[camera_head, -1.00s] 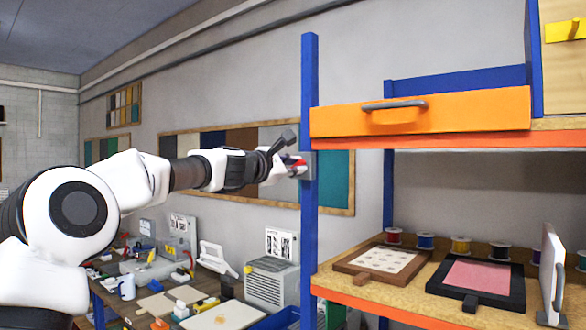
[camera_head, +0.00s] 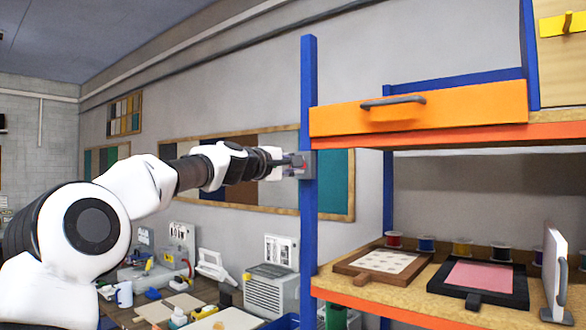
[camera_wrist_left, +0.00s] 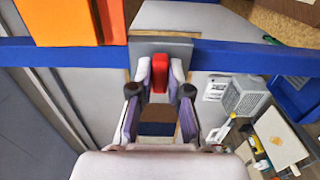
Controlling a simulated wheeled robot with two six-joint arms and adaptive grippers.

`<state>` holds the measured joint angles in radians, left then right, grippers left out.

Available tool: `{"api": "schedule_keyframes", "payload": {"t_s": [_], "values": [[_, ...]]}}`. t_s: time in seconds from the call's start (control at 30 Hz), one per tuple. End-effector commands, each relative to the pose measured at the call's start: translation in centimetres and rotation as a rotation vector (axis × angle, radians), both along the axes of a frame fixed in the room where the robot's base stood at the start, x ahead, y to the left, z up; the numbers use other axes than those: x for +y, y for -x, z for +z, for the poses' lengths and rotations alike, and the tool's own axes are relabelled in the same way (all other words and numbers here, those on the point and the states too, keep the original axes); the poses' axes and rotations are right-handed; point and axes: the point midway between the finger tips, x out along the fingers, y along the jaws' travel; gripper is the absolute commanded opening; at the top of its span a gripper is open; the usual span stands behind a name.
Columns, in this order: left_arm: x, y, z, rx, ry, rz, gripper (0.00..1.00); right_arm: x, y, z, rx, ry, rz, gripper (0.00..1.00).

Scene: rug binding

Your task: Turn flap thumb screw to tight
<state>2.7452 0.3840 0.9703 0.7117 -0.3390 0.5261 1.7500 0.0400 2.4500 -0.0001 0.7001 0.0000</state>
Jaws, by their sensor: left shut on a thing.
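The flap thumb screw (camera_wrist_left: 160,73) is a small red piece on a grey plate (camera_wrist_left: 150,47) fixed to the blue post (camera_head: 309,230). In the left wrist view it sits between the two fingertips of my left gripper (camera_wrist_left: 160,82). The left gripper (camera_head: 295,162) is shut on the screw, with a finger on each side of it. In the head view a small bit of red shows at the fingertips beside the grey block, and the fingers hide most of the screw. My right gripper is in neither view.
An orange drawer front (camera_head: 420,110) with a grey handle (camera_head: 393,102) lies right of the post. Below, a shelf holds a pink framed panel (camera_head: 478,277), a brown framed board (camera_head: 383,262) and several spools. A cluttered workbench stands below my left arm.

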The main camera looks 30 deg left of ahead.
Motion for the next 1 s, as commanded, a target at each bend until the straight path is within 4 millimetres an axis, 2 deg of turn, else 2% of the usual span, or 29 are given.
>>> {"api": "schedule_keyframes", "payload": {"t_s": [0.03, 0.47, 0.5, 0.53, 1.0], "values": [[0.14, 0.19, 0.72, -0.014, -0.007, 0.007, 0.0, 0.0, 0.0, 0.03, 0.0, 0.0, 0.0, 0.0], [0.14, 0.19, 0.79, -0.015, -0.017, 0.007, 0.0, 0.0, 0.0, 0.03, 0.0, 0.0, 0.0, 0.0], [0.15, 0.2, 0.8, -0.015, -0.017, 0.008, 0.31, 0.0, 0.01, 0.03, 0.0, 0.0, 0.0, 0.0], [0.16, 0.19, 0.78, -0.015, -0.017, 0.008, 0.41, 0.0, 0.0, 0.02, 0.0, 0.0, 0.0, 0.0], [0.05, 0.06, 0.37, -0.003, 0.009, 0.002, 0.42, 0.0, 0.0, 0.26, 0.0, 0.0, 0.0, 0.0]]}}
